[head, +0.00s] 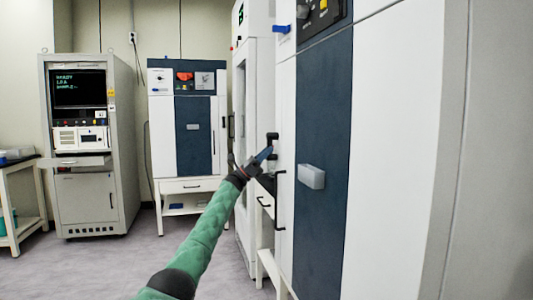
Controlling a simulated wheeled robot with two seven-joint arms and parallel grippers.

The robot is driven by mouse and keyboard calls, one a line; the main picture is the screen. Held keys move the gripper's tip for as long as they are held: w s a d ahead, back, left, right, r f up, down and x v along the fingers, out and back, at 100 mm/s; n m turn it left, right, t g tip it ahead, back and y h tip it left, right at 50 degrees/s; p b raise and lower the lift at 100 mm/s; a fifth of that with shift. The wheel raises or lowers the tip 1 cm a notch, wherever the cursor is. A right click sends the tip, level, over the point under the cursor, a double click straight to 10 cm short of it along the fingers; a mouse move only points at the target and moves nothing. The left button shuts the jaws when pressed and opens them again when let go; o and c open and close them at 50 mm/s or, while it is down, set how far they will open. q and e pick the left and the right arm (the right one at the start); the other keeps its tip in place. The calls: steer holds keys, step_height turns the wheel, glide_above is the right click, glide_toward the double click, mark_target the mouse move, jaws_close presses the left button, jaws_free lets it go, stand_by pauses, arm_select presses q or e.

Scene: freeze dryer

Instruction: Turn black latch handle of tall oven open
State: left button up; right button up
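The tall oven (254,80) is a narrow white cabinet at centre, seen at a steep angle. A black latch handle (272,137) sticks out at its right edge, beside the nearer white and dark-blue unit. My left gripper (262,155), at the end of a green-sleeved arm from the bottom, is just below and left of this black piece. A blue finger points up and right towards it. I cannot tell whether it touches. The gripper is small and seen partly from behind, so its opening is unclear. My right gripper is not in view.
The white and dark-blue unit (322,110) fills the right, with a grey block handle (311,177). Black bar handles (281,200) stand out below my gripper. An instrument rack (88,140) and another blue-panelled unit (193,135) stand behind. The floor (120,268) at left is clear.

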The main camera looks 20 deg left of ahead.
arm_select(q)
steer(key=shift+r, duration=0.15)
steer(key=v, duration=0.8)
steer(key=shift+p, duration=0.45)
